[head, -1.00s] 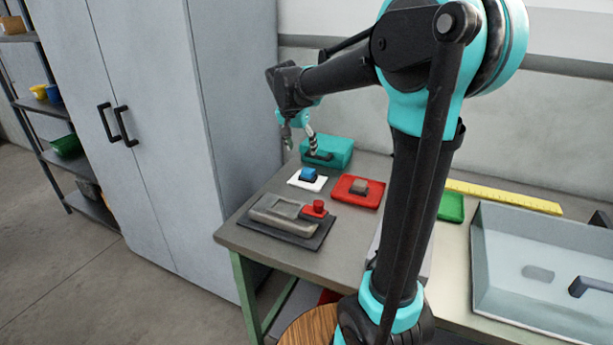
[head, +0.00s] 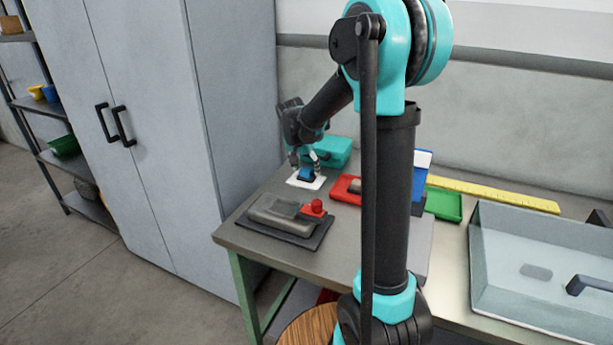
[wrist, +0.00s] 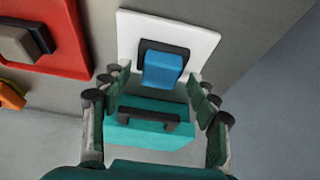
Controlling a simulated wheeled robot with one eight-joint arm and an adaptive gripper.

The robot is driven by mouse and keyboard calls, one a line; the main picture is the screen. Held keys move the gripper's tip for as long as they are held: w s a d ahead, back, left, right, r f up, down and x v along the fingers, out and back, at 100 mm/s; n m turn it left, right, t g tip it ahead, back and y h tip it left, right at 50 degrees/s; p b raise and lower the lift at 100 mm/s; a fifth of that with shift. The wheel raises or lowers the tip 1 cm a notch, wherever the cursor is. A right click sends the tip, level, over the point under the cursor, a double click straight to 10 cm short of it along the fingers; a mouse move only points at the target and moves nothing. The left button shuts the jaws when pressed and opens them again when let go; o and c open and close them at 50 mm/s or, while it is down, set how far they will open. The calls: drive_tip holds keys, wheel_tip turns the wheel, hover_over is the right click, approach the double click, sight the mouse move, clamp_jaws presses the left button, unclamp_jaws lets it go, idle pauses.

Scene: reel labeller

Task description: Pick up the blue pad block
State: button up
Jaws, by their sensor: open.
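The blue pad block (head: 306,174) sits on a white square plate (head: 294,183) on the bench. In the wrist view the blue pad block (wrist: 162,70) has a dark part around its far side and lies on the white plate (wrist: 205,42). My gripper (head: 304,160) is over the block. In the wrist view its fingers (wrist: 160,92) are spread apart on either side, just short of the block, with nothing between them. Whether they touch the block cannot be told.
A teal case (head: 334,152) with a dark handle stands close behind the block. A red tray (head: 345,189) with a grey-brown block lies to the right. A grey device (head: 283,216) with a red knob is in front. A green tray (head: 444,204) and a clear bin (head: 540,265) are farther right.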

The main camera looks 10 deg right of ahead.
drive_tip(key=c, duration=1.3)
drive_tip(key=shift+r, duration=0.1)
